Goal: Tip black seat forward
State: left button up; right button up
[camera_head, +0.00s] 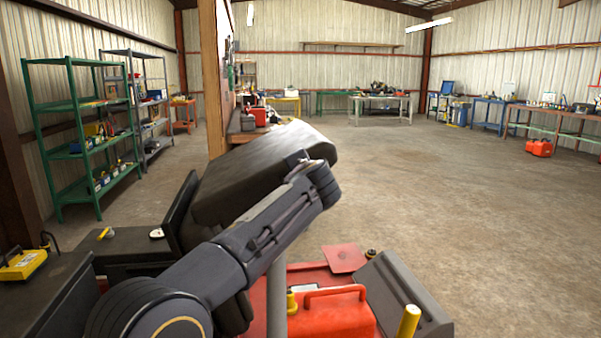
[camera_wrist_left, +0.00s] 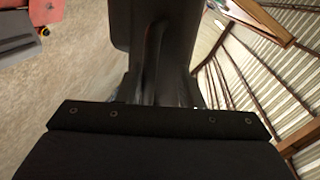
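The black seat (camera_head: 240,175) is in the middle of the head view, its padded part slanting up to the right above the red vehicle body. My left arm comes in from the lower left and crosses in front of it. My left gripper (camera_head: 300,160) is at the seat's upper right part, against or very near it; the fingers are mostly hidden. In the left wrist view a dark panel, apparently the seat (camera_wrist_left: 150,22), fills the top middle just beyond the gripper. Whether the fingers are shut on it cannot be told. My right gripper is not in view.
A wooden post (camera_head: 212,80) and a green shelf (camera_head: 75,130) stand behind left.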

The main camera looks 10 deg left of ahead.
pick_arm(q)
jog(key=shift+a+r, duration=0.15)
jog(key=shift+a, duration=0.05)
jog(key=b+v, duration=0.1)
jog(key=v, duration=0.7)
jog(key=shift+d+b, duration=0.15)
jog(key=shift+b, duration=0.25)
jog(key=shift+w+f, duration=0.1)
jog(key=shift+f, duration=0.15)
